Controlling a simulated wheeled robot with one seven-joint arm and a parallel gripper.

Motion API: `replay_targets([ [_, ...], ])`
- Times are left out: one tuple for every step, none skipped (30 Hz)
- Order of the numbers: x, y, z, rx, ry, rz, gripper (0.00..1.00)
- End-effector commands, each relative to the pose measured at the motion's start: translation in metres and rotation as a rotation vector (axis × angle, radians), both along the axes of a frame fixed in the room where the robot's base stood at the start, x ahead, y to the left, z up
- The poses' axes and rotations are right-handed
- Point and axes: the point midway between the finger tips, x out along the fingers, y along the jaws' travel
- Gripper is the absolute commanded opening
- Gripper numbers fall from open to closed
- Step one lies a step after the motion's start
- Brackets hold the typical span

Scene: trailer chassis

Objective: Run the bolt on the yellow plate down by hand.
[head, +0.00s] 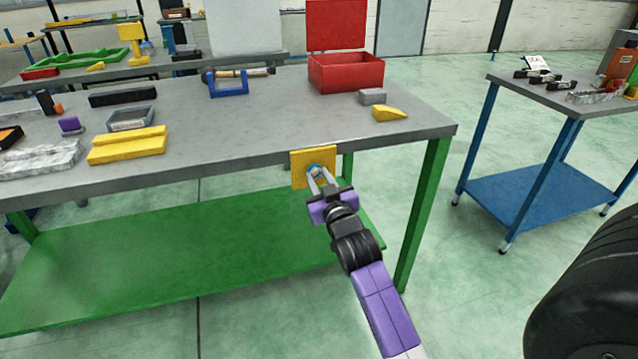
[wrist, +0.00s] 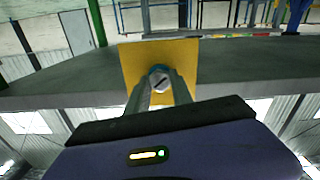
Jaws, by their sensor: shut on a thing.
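The yellow plate (head: 299,181) is upright on the front edge of the grey workbench. It also shows in the wrist view (wrist: 184,55). The bolt (wrist: 160,77) sits at the middle of the plate, with a round head and a dark slot across it. In the head view its head looks blue (head: 315,169). My gripper (head: 317,177) is in front of the plate with its two fingers shut on the bolt's head, one on each side. In the wrist view the fingers (wrist: 160,86) reach up to the head. The bolt's shank is hidden.
The workbench (head: 235,125) has a green lower shelf (head: 190,255). On its top stand an open red box (head: 346,75), a yellow wedge (head: 389,113) and a yellow block (head: 126,147). A blue-legged table (head: 540,180) stands at the right, with open floor between. A dark wheel (head: 590,290) is at lower right.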

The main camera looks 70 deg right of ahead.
Motion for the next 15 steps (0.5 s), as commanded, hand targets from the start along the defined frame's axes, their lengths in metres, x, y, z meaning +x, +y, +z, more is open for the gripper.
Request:
replay_targets([
  [-0.0007,0.0004,-0.0042,0.031,-0.030,-0.001,0.00],
  [-0.0006,0.0005,-0.0041,0.048,-0.052,0.000,0.00],
  [-0.0006,0.0005,-0.0040,0.073,-0.081,0.000,0.00],
  [-0.0006,0.0006,-0.0041,0.091,-0.102,0.000,0.00],
  [-0.0005,0.0005,-0.0042,0.110,-0.124,-0.001,0.00],
  [-0.0005,0.0005,-0.0043,0.135,-0.153,-0.001,0.00],
  [-0.0005,0.0005,-0.0045,0.154,-0.174,-0.001,0.00],
  [-0.0004,0.0006,-0.0043,0.172,-0.196,-0.001,0.00],
  [-0.0003,0.0005,-0.0041,0.196,-0.225,-0.001,0.00],
  [-0.0005,0.0005,-0.0038,0.215,-0.248,-0.001,0.00],
  [-0.0004,0.0005,-0.0036,0.233,-0.269,0.000,0.00],
  [-0.0004,0.0005,-0.0036,0.257,-0.298,0.000,0.00],
  [-0.0004,0.0005,-0.0036,0.277,-0.320,-0.002,0.00],
  [-0.0004,0.0005,-0.0037,0.295,-0.341,-0.002,0.00],
  [-0.0004,0.0005,-0.0038,0.320,-0.370,-0.002,0.00],
])
